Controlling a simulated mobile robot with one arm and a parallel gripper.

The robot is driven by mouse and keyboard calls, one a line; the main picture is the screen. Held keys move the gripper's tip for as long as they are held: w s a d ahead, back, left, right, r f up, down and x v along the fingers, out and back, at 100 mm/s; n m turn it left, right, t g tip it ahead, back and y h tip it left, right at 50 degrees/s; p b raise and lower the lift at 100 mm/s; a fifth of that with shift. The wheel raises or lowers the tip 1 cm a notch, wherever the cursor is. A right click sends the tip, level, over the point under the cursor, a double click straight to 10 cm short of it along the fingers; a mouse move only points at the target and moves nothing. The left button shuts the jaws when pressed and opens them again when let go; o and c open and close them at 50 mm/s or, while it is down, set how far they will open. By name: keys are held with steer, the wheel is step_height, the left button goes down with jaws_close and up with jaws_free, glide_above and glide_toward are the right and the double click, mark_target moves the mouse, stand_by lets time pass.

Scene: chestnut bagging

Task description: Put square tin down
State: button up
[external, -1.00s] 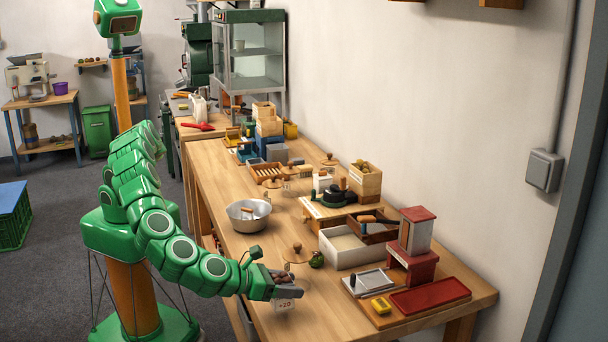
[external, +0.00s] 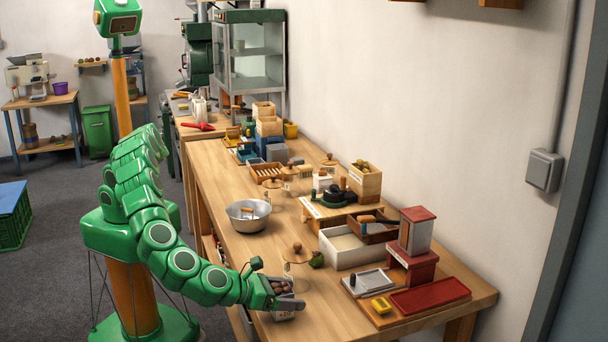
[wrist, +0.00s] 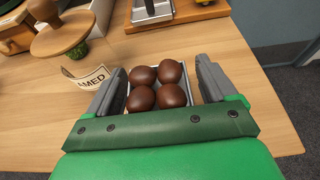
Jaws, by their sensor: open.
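The square tin (external: 284,314) holds several brown chestnuts. It stands at the near edge of the wooden table, looking upright and resting on the top. My gripper (external: 290,297) is open around it, one finger on each side. In the wrist view the chestnuts (wrist: 157,86) sit between the grey fingers of my gripper (wrist: 165,82). Only slivers of the tin's pale rim (wrist: 188,82) show there; its lower walls are hidden. Whether either finger still touches the tin I cannot tell.
A metal bowl (external: 248,214) is farther left. A white tray (external: 345,248) and a red tray (external: 430,295) are to the right.

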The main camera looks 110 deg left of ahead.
steer(key=shift+r, duration=0.15)
steer(key=v, duration=1.2)
